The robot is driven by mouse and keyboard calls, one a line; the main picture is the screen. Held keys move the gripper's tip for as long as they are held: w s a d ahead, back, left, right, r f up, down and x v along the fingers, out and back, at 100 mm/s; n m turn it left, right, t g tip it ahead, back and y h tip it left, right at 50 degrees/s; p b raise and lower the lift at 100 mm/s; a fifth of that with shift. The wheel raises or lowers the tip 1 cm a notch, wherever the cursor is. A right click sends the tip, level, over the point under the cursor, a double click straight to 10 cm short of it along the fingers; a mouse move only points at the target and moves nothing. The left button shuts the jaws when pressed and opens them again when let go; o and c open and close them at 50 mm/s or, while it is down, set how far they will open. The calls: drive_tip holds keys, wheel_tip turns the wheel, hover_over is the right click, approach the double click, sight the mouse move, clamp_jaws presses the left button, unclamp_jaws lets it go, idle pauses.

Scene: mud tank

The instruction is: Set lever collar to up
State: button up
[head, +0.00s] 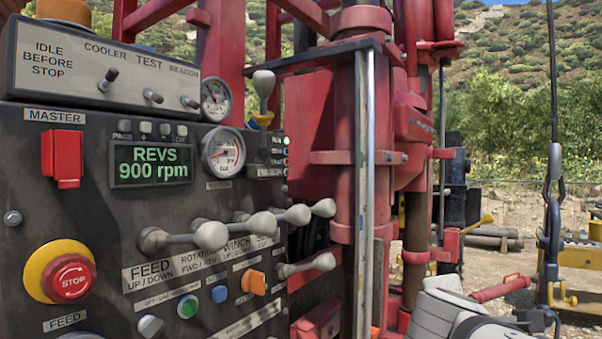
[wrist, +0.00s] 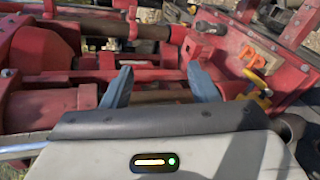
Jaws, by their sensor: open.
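The black control panel (head: 100,215) fills the left of the head view. An upright lever (head: 263,90) with a pale grey knob and a yellow collar (head: 263,119) stands at its upper right. Several pale-knobbed levers (head: 211,236) stick out in a row above labels reading FEED, ROTATION and WINCH. Another lever (head: 308,265) sits lower right. I cannot read a label that names a collar lever. My gripper (wrist: 160,90) is open and empty in the wrist view, its two blue-grey fingers wide apart over red machinery. It is away from the panel levers.
A red STOP button (head: 71,279) and a red MASTER switch (head: 63,158) are on the panel. The red mast (head: 345,150) stands right of it. A hanging hook and cable (head: 553,200) are at the right. Red steelwork (wrist: 40,62) lies close under the gripper.

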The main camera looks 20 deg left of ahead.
drive_tip(key=w+a+r+n+t+y+p, duration=0.1)
drive_tip(key=a+r+n+t+y, duration=0.3)
drive_tip(key=a+r+n, duration=0.55)
drive_tip(key=n+t+y+p, duration=0.1)
drive_tip(key=n+y+p, duration=0.1)
drive_tip(key=n+y, duration=1)
approach(264, 119)
drive_tip(key=w+a, duration=0.1)
drive_tip(key=w+a+r+n+h, duration=0.1)
drive_tip(key=w, duration=0.1)
drive_tip(key=w+a+r+n, duration=0.1)
drive_tip(key=shift+w+r+h, duration=0.25)
drive_tip(key=shift+h, duration=0.15)
drive_tip(key=p+x, duration=0.1)
drive_tip(key=x, duration=0.1)
drive_tip(key=p+x, duration=0.1)
drive_tip(key=x, duration=0.1)
drive_tip(key=p+x, duration=0.1)
drive_tip(key=x, duration=0.1)
drive_tip(key=shift+w+a+r, duration=0.15)
drive_tip(key=shift+a+r, duration=0.15)
drive_tip(key=shift+r, duration=0.1)
drive_tip(key=shift+w+a+r+p, duration=0.1)
drive_tip(key=shift+w+a+p, duration=0.2)
drive_tip(key=shift+w, duration=0.1)
drive_tip(key=shift+d, duration=0.1)
clamp_jaws()
